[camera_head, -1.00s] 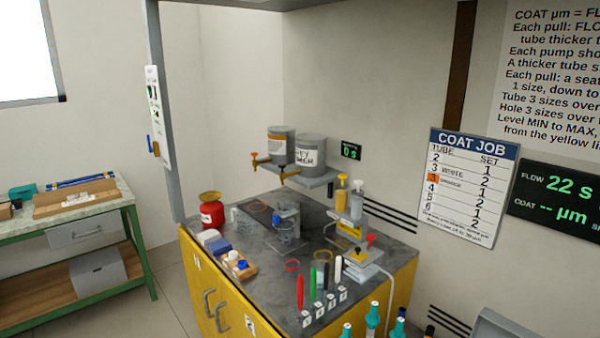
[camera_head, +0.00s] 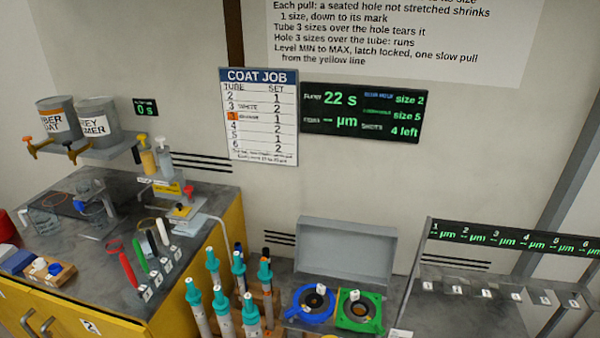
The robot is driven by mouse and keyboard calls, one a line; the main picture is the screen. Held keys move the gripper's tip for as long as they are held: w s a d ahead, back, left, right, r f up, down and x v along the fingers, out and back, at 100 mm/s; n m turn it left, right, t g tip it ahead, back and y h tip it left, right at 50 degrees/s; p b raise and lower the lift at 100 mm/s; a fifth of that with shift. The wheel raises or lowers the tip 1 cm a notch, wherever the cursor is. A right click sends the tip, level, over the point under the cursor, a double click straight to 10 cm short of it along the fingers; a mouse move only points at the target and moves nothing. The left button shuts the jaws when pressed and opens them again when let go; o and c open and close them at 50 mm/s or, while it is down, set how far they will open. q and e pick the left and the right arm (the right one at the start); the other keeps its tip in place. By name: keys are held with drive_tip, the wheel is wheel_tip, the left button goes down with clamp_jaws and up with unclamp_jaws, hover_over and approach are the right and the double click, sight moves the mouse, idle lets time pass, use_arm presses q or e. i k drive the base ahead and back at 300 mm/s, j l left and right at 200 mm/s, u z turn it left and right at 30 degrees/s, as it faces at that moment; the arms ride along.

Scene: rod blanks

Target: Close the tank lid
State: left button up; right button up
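A grey rectangular panel (camera_head: 347,250) stands raised at the back of the right-hand counter, like an open lid; I cannot tell for sure that it is the tank lid. In front of it lie a blue ring fixture (camera_head: 297,309) and a green ring fixture (camera_head: 375,320), each with a dark round centre. What lies beneath them is cut off by the lower edge of the view. Neither of my grippers is in view.
Several teal-capped tubes (camera_head: 220,303) stand left of the fixtures. A yellow cabinet (camera_head: 232,232) with a cluttered dark top is at left. A rack (camera_head: 500,240) with displays stands at right. The job sheet (camera_head: 259,117) and flow display (camera_head: 362,112) are on the wall.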

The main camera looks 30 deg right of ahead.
sight(329, 246)
drive_tip(key=z, duration=1.35)
